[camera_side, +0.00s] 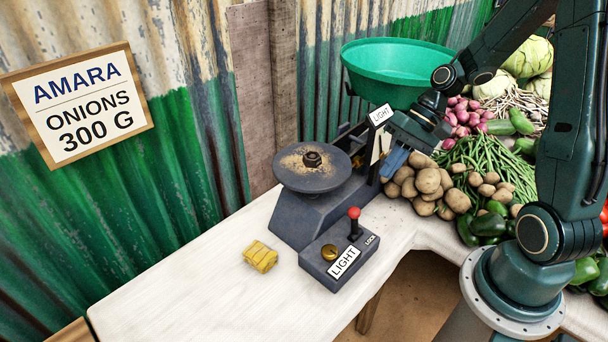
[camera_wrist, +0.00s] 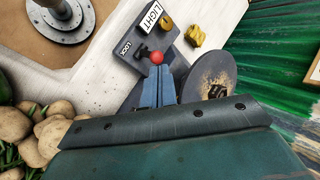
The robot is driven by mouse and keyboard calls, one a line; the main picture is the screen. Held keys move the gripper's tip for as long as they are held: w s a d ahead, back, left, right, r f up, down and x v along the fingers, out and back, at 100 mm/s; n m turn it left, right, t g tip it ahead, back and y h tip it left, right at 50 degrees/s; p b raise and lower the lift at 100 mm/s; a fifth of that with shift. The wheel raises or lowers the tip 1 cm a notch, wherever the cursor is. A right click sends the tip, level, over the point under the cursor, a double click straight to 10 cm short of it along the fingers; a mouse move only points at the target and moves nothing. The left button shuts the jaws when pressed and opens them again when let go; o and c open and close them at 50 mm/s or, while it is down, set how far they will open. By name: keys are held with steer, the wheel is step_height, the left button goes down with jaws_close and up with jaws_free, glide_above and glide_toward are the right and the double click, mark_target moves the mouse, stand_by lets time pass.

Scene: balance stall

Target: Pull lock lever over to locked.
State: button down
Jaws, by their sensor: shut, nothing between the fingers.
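The lock lever (camera_side: 354,222) is a short dark stalk with a red ball knob. It stands on a grey box (camera_side: 325,275) at the front of the balance, near the word LOCK. The box also bears a LIGHT label and a brass knob (camera_side: 329,252). My gripper (camera_side: 394,162) is shut and empty, above and to the right of the lever and apart from it in the side view. In the wrist view the blue fingers (camera_wrist: 158,88) point toward the red knob (camera_wrist: 156,58), which shows just past their tips.
The balance's round dark pan (camera_side: 312,168) and the green bowl (camera_side: 395,72) stand behind. A yellow block (camera_side: 261,256) lies left of the box. Potatoes (camera_side: 430,183) and other vegetables crowd the right. The white table (camera_side: 190,290) is clear at front left.

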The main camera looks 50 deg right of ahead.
mark_target(354, 223)
steer(key=d+f+m+t+y, duration=0.4)
steer(key=f+m, duration=0.3)
steer(key=f, duration=0.2)
steer(key=shift+w+d+f+t, duration=0.25)
steer(key=shift+d+t, duration=0.15)
steer(key=shift+d, duration=0.35)
steer(key=shift+x, duration=5)
